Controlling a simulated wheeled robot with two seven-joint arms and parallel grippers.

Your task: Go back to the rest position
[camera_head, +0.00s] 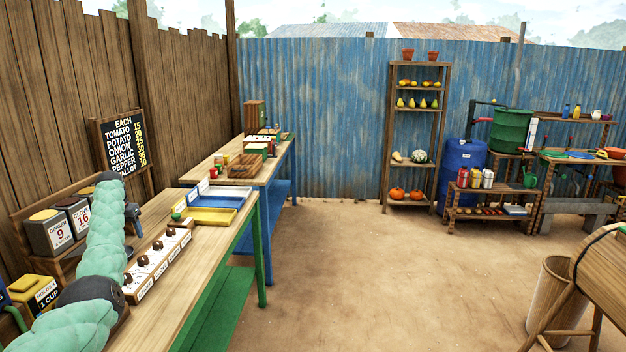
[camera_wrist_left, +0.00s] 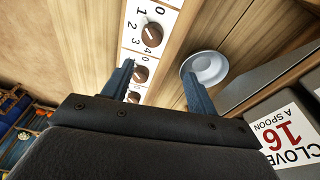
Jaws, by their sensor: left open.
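My left arm, in padded green, comes in from the left in the head view and reaches over the long wooden counter (camera_head: 222,240). My left gripper (camera_head: 130,248) is small and partly hidden there, beside the row of dials (camera_head: 158,262). In the left wrist view my left gripper (camera_wrist_left: 160,82) is open, its two dark fingers wide apart with nothing between them. The white dial panel with brown knobs (camera_wrist_left: 152,34) lies at and beyond the left finger. A round pale dish (camera_wrist_left: 208,67) lies beyond the right finger. My right gripper is not in view.
Grey spice bins (camera_head: 47,232) stand left of my arm, and one marked clove (camera_wrist_left: 283,132) is near the right finger. Yellow and blue trays (camera_head: 210,215) lie further along the counter. A price board (camera_head: 124,148) stands behind. The dirt floor (camera_head: 340,270) is clear.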

